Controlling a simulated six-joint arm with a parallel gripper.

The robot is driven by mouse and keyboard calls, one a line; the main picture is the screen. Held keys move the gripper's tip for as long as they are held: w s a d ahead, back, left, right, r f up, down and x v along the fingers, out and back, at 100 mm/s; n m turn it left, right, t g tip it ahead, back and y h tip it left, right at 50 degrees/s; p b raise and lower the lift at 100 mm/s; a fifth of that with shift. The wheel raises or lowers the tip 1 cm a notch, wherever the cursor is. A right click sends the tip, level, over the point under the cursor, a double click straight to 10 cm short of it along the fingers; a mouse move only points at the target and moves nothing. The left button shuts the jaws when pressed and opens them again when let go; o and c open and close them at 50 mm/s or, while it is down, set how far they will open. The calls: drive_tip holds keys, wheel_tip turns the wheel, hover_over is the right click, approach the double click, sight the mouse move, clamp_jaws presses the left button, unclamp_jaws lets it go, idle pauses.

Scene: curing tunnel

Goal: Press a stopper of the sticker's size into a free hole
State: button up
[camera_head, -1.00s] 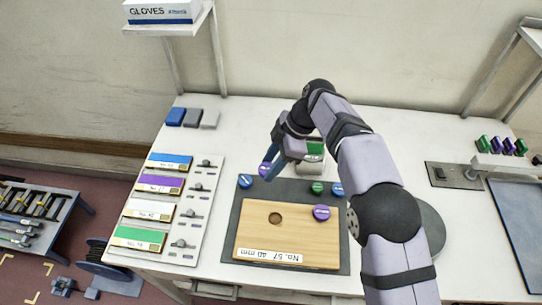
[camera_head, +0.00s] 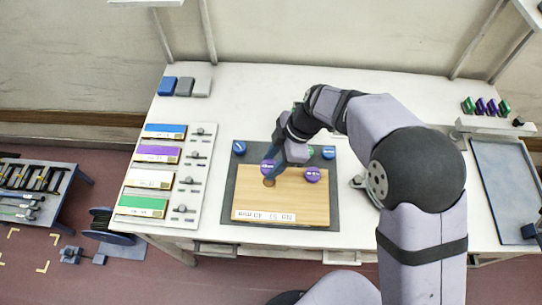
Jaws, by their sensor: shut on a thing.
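A wooden block (camera_head: 285,200) lies on a dark mat (camera_head: 229,205). Its front sticker (camera_head: 264,216) appears to read "No. 57 40 mm". A dark round hole (camera_head: 268,183) shows in the block's left part. A purple stopper (camera_head: 312,174) sits at the block's right part. My gripper (camera_head: 272,166) is shut on another purple stopper (camera_head: 267,166), just behind the hole in the picture; its height above the block is hard to tell. Blue stoppers stand on the mat at left (camera_head: 239,147) and right (camera_head: 328,152).
Left is a panel (camera_head: 199,160) with blue, purple, white and green labelled strips and small knobs. Blue and grey blocks (camera_head: 184,87) lie at the back left. A rack of green and purple pieces (camera_head: 485,107) and a blue tray (camera_head: 500,165) are right. Bare table lies behind the mat.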

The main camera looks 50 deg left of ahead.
drive_tip(key=shift+f, duration=0.1)
drive_tip(key=shift+f+b, duration=0.8)
drive_tip(key=shift+f, duration=1.15)
drive_tip(key=shift+f+b, duration=1.2)
drive_tip(key=shift+b, duration=0.05)
drive_tip(key=shift+b, duration=1)
drive_tip(key=shift+f+b, duration=0.6)
drive_tip(key=shift+b, duration=0.1)
idle(0.9)
drive_tip(key=o, duration=1.5)
drive_tip(key=shift+r, duration=0.15)
